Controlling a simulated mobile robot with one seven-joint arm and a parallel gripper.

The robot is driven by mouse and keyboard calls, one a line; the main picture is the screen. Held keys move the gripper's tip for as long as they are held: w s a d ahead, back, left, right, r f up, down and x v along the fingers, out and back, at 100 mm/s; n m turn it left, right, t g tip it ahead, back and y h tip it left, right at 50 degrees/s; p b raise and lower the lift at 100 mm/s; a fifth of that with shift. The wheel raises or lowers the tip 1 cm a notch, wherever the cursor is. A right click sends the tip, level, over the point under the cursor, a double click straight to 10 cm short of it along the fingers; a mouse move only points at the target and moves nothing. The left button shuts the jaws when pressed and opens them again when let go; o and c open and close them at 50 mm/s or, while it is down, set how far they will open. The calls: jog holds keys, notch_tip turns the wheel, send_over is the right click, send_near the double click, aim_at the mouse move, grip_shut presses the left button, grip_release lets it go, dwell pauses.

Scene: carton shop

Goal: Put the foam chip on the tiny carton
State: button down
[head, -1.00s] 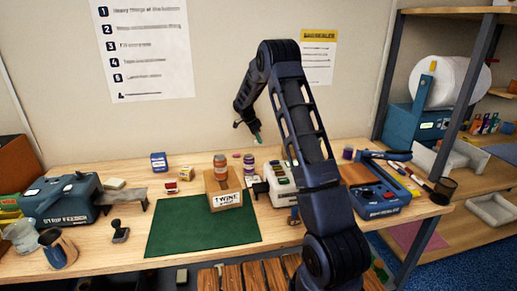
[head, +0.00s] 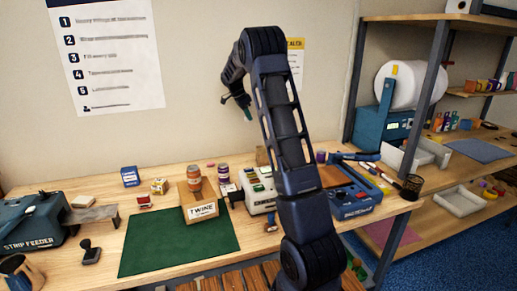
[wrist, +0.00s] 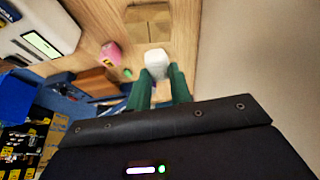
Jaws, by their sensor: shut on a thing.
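My gripper (head: 247,112) is high above the back of the workbench in the head view. In the wrist view my gripper (wrist: 158,78) has its green fingers shut on a small white block, which looks like the foam chip (wrist: 154,62). The chip cannot be made out in the head view. A small brown carton (wrist: 150,24), which may be the tiny carton, lies beyond the fingertips in the wrist view, apart from the chip. A brown box (head: 262,157) behind my arm in the head view may be the same one, partly hidden.
A pink item (wrist: 110,55) lies near the carton. The wall is close behind the bench.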

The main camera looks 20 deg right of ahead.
notch_tip(320, 180, up, 4)
send_over(263, 150)
jog(key=f, duration=2)
jog(key=shift+w, duration=0.25)
jog(key=shift+f, duration=0.15)
jog(key=c, duration=1.3)
grip_release()
